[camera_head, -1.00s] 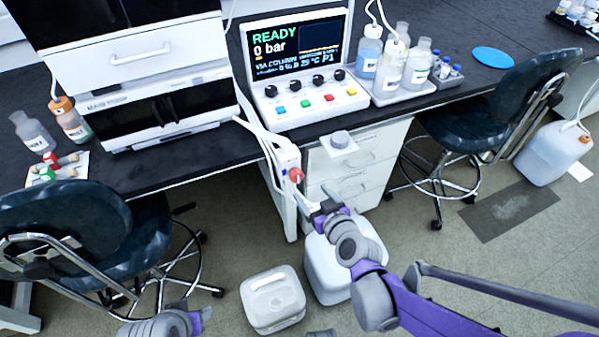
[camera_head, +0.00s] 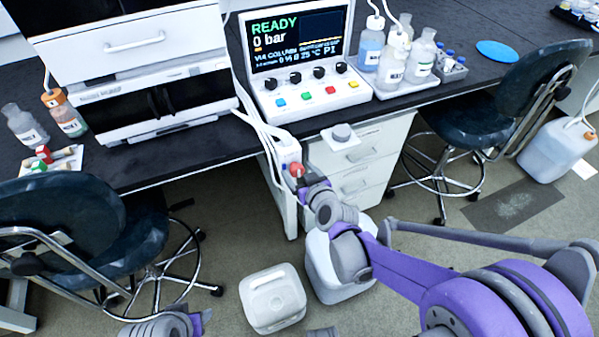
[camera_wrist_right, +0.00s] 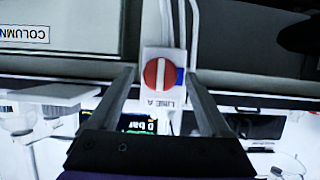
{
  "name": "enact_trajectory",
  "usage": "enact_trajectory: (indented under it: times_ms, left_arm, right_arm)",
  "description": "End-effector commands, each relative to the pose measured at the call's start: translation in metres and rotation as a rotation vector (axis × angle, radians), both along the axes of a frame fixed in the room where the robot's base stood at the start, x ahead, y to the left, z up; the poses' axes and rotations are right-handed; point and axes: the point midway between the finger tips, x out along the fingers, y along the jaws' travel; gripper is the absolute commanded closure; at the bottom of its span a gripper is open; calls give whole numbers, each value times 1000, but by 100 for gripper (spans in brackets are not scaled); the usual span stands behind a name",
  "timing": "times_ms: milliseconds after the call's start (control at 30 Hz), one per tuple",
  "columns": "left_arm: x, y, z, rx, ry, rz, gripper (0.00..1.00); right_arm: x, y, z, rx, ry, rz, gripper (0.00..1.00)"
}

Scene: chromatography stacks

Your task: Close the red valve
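The red valve (camera_head: 296,169) is a round red knob on a white block at the bench's front edge. In the right wrist view the red valve (camera_wrist_right: 161,75) shows a white bar across its face, with a "LINE A" label beside it. My right gripper (camera_head: 306,181) is close to the valve in the head view. In the right wrist view the right gripper (camera_wrist_right: 159,78) is open, its fingers apart on either side of the knob; whether they touch it I cannot tell. My left gripper (camera_head: 203,318) shows only partly at the bottom edge.
A control unit (camera_head: 300,85) reading "READY 0 bar" stands on the dark bench. White tubes run down to the valve block. White drawers (camera_head: 362,155) are to the right. A white container (camera_head: 272,298) and another jug (camera_head: 330,270) stand on the floor below. Chairs flank the area.

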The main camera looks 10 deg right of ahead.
Motion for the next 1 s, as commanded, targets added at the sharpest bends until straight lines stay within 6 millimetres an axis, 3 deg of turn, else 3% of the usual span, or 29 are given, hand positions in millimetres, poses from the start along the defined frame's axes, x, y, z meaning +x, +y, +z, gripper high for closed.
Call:
enact_trajectory:
  times_ms: [33, 400, 467, 1000]
  left_arm:
    - [0, 0, 0, 0, 0, 0, 50]
    - [0, 0, 0, 0, 0, 0, 50]
    - [0, 0, 0, 0, 0, 0, 50]
    - [-2, 0, 12, 0, -4, 0, 50]
  right_arm:
    - [0, 0, 0, 0, 0, 0, 25]
    - [0, 0, 0, 0, 0, 0, 92]
    - [0, 0, 0, 0, 0, 0, 100]
    - [0, -3, 1, 139, 27, -2, 100]
